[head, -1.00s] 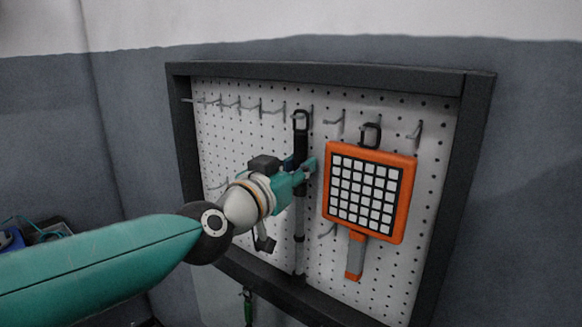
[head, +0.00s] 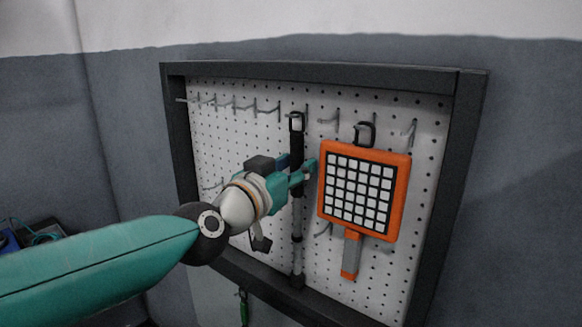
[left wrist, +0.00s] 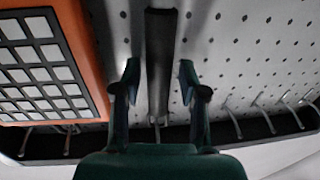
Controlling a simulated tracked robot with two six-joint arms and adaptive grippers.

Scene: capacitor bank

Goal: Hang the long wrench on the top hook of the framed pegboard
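The long wrench (head: 297,215), a long black and grey shaft with a loop at its top, stands upright against the framed pegboard (head: 260,135). Its loop is at the top row of hooks, by a top hook (head: 306,112); I cannot tell for sure whether the hook passes through it. My left gripper (head: 299,170) is at the wrench's upper shaft. In the left wrist view the left gripper (left wrist: 160,75) is open, with the dark wrench shaft (left wrist: 160,50) between its fingers and gaps on both sides. My right gripper is not in view.
An orange tool with a white-squared face (head: 363,190) hangs close to the right of the wrench. Several empty hooks (head: 235,104) line the board's upper left. A green-handled item (head: 243,305) hangs below the frame. Dark frame edges (head: 320,72) surround the board.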

